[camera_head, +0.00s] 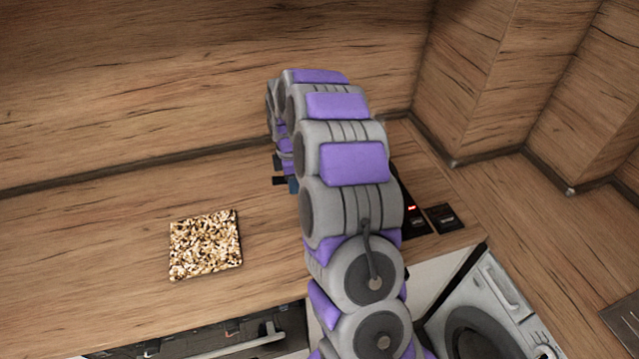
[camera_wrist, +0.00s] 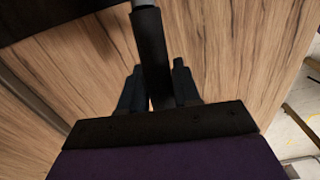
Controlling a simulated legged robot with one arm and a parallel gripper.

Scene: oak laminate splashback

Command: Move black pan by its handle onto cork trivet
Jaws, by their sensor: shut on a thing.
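The cork trivet (camera_head: 205,245) is a speckled tan and brown square, lying flat and bare on the wooden counter left of my arm in the head view. My gripper (camera_wrist: 158,84) is shut on the black pan's handle (camera_wrist: 147,45), which runs up between its two fingers in the wrist view. A dark part of the black pan (camera_wrist: 45,14) shows at the top left of that view. In the head view my gripper (camera_head: 286,182) is partly seen behind my arm, right of and beyond the trivet. My arm hides the pan there.
A black hob panel (camera_head: 413,222) with a red light lies right of my arm, with a small dark panel (camera_head: 444,218) beside it. A washing machine (camera_head: 490,310) and an open dishwasher (camera_head: 240,345) are below the counter. The counter around the trivet is clear.

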